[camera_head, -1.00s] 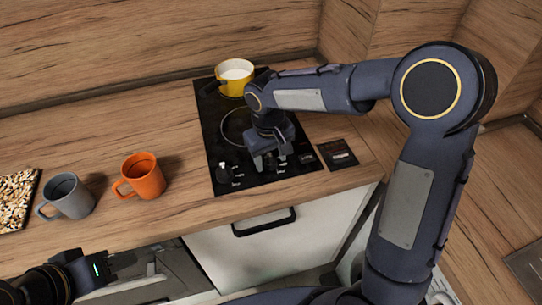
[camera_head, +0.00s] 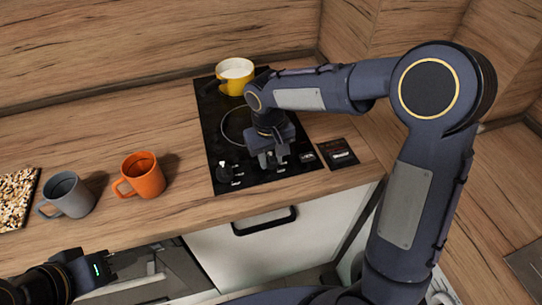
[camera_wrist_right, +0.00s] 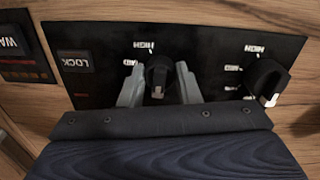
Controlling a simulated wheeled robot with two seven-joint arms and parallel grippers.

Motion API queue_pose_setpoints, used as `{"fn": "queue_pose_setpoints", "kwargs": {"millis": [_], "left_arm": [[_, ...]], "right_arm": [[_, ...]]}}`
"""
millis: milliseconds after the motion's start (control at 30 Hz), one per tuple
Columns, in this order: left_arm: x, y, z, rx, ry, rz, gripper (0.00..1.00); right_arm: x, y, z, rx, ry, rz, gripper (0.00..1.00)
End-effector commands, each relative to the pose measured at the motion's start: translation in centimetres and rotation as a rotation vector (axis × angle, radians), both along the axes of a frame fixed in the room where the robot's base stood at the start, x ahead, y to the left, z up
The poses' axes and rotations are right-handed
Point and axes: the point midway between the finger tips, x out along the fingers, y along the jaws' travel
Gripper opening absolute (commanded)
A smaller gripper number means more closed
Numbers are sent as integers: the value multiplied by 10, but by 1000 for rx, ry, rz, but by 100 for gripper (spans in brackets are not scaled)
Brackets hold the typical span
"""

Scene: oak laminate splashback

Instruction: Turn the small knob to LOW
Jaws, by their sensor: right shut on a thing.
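The small knob (camera_wrist_right: 158,76) is black with a white mark and sits on the black hob panel. In the right wrist view its mark points toward the bottom of the picture. HIGH and MED labels show at its upper left; a LOW label is not visible there, and my finger covers part of that area. My right gripper (camera_head: 274,160) is shut on this knob, one grey finger on each side (camera_wrist_right: 159,86). My left gripper (camera_head: 122,261) is at the lower left of the head view, away from the hob; its jaw opening is unclear.
A larger knob (camera_wrist_right: 267,80) sits beside the gripped one; it also shows in the head view (camera_head: 224,171). A LOCK key (camera_wrist_right: 75,62) is on the other side. A yellow pot (camera_head: 235,78) stands at the hob's back. Orange (camera_head: 146,177) and grey (camera_head: 70,195) mugs stand left.

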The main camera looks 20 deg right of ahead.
Motion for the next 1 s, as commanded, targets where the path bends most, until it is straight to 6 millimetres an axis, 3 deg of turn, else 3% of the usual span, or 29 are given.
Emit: {"fn": "queue_pose_setpoints", "kwargs": {"millis": [700, 1000], "left_arm": [[0, 0, -8, 0, 0, 0, 36], [0, 0, -7, 0, 0, 0, 36]], "right_arm": [[1, 1, 1, -1, -3, -579, 7], [2, 1, 1, 0, -3, -741, 7]]}}
